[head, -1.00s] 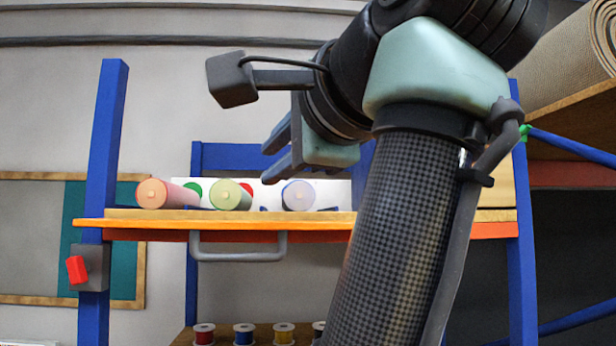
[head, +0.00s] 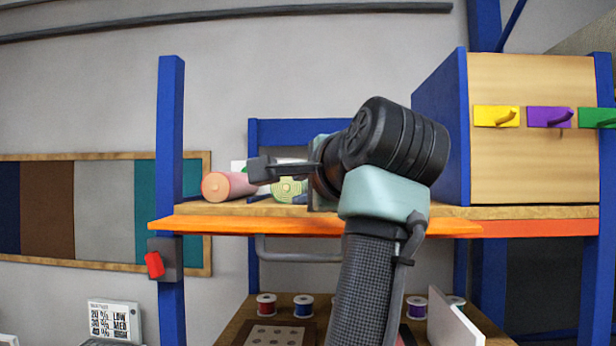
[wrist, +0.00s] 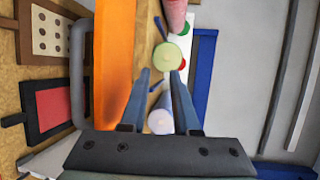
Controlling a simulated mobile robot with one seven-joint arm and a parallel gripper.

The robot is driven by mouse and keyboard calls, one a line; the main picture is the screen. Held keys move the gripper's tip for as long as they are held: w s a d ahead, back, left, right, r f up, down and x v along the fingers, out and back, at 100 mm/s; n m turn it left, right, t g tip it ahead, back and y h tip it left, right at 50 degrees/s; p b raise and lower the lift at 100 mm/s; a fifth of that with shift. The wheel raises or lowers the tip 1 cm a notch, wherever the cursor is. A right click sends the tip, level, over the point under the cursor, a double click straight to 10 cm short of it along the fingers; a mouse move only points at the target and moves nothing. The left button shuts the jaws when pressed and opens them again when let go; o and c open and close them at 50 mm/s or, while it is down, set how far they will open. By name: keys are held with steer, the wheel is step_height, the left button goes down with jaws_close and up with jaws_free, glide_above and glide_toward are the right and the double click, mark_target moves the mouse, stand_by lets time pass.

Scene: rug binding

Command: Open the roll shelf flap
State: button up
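The roll shelf flap (head: 310,227) is an orange panel along the front of the wooden shelf, with a grey bar handle (head: 290,256) below it. In the wrist view the flap (wrist: 114,60) is an upright orange band, and the handle (wrist: 77,70) is left of it. My gripper (wrist: 158,72) is open, its two blue fingers apart. It points past the flap toward the rolls. A green roll (wrist: 167,56) shows beyond the fingertips and a lavender roll (wrist: 160,121) between the fingers; I cannot tell whether they touch.
A red switch (head: 154,264) sits on a grey box on the left blue post (head: 170,120). A pink roll (head: 228,186) lies on the shelf. Thread spools (head: 303,306) stand on the lower shelf. A wooden cabinet (head: 530,170) with coloured hooks stands at right.

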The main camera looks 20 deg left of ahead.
jaws_close()
steer(key=shift+c, duration=2.3)
jaws_free()
steer(key=o, duration=0.5)
steer(key=shift+c, duration=0.2)
steer(key=shift+d, duration=0.1)
steer(key=b+v, duration=0.7)
steer(key=v, duration=0.6)
